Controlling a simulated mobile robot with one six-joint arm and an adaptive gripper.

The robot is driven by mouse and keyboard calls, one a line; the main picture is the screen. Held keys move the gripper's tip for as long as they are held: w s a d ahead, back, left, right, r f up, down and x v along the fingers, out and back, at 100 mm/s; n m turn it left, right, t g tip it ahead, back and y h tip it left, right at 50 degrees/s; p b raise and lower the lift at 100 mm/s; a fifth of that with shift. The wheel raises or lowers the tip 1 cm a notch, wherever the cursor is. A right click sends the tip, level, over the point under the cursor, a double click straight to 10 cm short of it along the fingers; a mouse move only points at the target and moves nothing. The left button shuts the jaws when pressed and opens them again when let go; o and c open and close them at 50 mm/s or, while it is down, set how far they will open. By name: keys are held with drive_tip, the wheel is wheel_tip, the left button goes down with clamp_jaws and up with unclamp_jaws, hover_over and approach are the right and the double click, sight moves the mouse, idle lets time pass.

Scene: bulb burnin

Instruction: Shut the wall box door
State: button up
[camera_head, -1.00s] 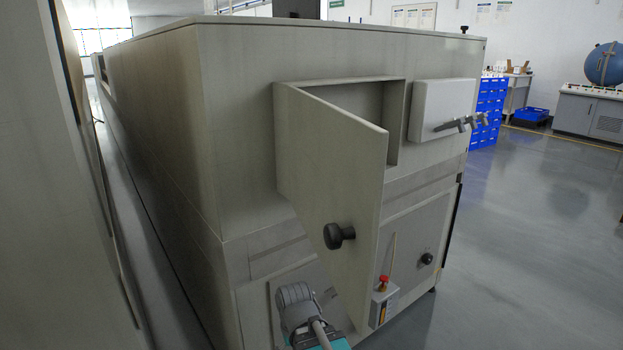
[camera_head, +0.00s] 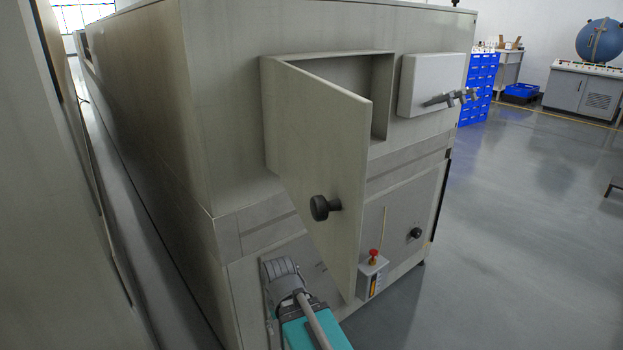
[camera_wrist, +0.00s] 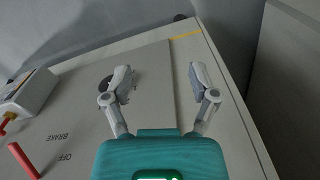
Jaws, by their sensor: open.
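The wall box (camera_head: 383,95) is a recess in the pale grey end of a large cabinet. Its door (camera_head: 318,130) stands wide open, attached at the left and swung out towards me. A black round knob (camera_head: 322,208) sits on the door's left-hand face, low down. I see no contact with the door.
A small box with a red button (camera_head: 373,254) stands right of the door's lower edge. A white box with grey handles (camera_head: 432,84) is right of the recess. A black knob (camera_head: 416,233) is on the lower panel. Another large grey wall closes the left; floor is free right.

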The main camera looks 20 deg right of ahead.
drive_tip(key=shift+r+p, duration=0.3)
drive_tip(key=shift+r, duration=0.2)
drive_tip(key=shift+c, duration=1)
wheel_tip(320, 180, up, 4)
drive_tip(key=p, duration=0.3)
drive_tip(key=shift+w+f+p, duration=0.1)
drive_tip(key=shift+f+p, duration=0.1)
drive_tip(key=shift+p, duration=0.15)
clamp_jaws()
wheel_tip(320, 180, up, 9)
drive_tip(key=p, duration=0.8)
drive_tip(key=shift+f, duration=0.2)
